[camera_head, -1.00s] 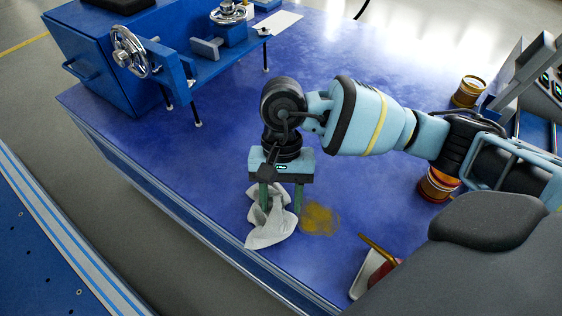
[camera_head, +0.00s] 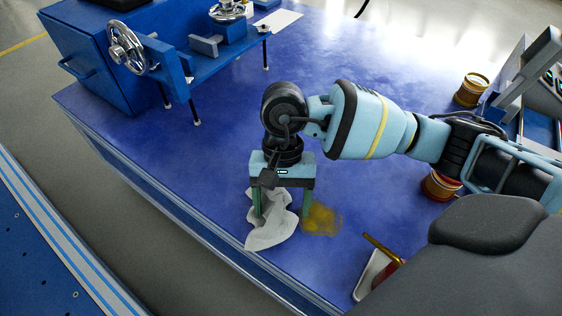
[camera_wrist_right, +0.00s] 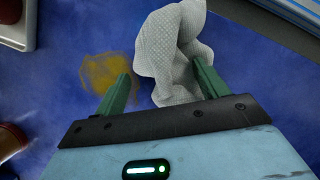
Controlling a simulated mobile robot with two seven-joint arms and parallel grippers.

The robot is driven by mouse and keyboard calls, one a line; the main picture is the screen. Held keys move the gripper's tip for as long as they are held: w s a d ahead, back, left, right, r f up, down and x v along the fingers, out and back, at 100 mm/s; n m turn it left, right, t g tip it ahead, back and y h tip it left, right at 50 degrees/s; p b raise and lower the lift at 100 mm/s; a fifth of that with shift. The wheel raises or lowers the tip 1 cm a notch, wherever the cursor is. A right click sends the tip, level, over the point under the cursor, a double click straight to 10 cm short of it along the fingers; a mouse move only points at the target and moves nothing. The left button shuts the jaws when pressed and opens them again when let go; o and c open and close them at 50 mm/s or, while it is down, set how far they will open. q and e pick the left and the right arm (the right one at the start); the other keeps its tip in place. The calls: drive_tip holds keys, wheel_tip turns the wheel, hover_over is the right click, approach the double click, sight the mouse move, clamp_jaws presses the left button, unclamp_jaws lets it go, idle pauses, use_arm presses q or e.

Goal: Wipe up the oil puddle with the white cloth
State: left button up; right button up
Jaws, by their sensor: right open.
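The white cloth (camera_head: 268,232) lies crumpled on the blue table near its front edge. In the wrist view the cloth (camera_wrist_right: 172,45) has a woven texture and lies partly between my fingers. The yellow-brown oil puddle (camera_head: 322,219) is just right of the cloth; in the wrist view it (camera_wrist_right: 104,72) is left of it. My right gripper (camera_head: 282,212) points down over the cloth with its green fingers spread wide. In the wrist view of the gripper (camera_wrist_right: 163,75), one finger overlaps the cloth and the other is by the puddle's edge. My left gripper is out of view.
A white tray (camera_head: 372,272) with a reddish item and a brush-like handle is right of the puddle. Amber jars (camera_head: 471,90) stand at the right. A blue vise-like machine (camera_head: 205,60) is at the back left. The table's middle (camera_head: 205,150) is clear.

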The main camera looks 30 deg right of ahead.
drive_tip(key=shift+f, duration=0.25)
clamp_jaws()
idle(0.6)
drive_tip(key=shift+r, duration=0.1)
